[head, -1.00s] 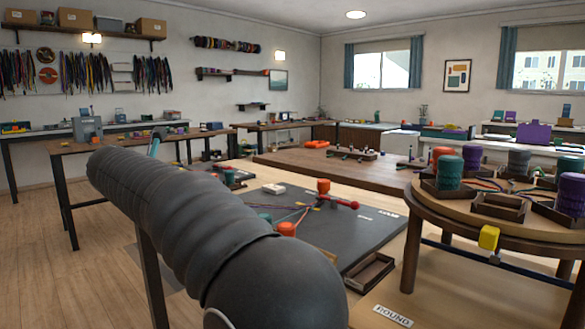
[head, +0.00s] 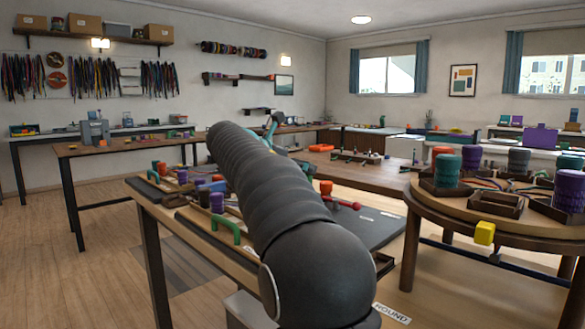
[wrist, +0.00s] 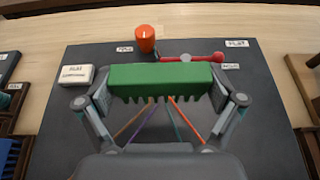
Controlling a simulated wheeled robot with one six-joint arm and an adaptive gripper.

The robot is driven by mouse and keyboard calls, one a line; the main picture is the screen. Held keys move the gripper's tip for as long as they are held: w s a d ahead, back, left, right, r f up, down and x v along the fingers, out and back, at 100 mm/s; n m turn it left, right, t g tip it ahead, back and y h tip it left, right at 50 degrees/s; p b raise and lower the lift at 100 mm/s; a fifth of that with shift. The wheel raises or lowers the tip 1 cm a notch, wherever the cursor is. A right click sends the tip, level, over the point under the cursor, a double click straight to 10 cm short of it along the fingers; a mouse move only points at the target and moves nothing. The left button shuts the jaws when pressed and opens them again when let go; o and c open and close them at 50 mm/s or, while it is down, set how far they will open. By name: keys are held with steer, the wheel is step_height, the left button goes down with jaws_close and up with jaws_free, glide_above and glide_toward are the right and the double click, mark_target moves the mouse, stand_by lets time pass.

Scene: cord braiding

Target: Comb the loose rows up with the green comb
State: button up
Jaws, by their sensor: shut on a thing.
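The green comb (wrist: 161,77) lies crosswise between the fingers of my gripper (wrist: 160,98) in the wrist view, its teeth pointing toward the bottom of the picture. My gripper is shut on it. The comb is over the dark mat (wrist: 270,120). Several coloured cords (wrist: 176,118) fan out below the teeth. I cannot tell whether the teeth touch them. The comb hides any rows behind it. In the head view my arm covers the gripper, the comb and much of the dark mat (head: 362,225).
A white block (wrist: 77,75) lies left on the mat. In the head view, the round table (head: 425,200) with bobbins stands right, and a green arched piece (head: 226,229) is left of my arm.

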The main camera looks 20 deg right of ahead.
steer(key=shift+f+b, duration=3.2)
steer(key=shift+b, duration=0.8)
steer(key=shift+f+b, duration=0.45)
steer(key=shift+f, duration=0.65)
steer(key=shift+d, duration=0.1)
steer(key=shift+w+d+p, duration=0.25)
steer(key=shift+d+p, duration=0.3)
steer(key=shift+d, duration=0.05)
steer(key=shift+w+d+p, duration=0.25)
steer(key=shift+d+p, duration=0.25)
steer(key=shift+d, duration=0.05)
step_height(320, 180, up, 9)
steer(key=p, duration=1.1)
steer(key=shift+s+a, duration=0.15)
steer(key=shift+a, duration=0.3)
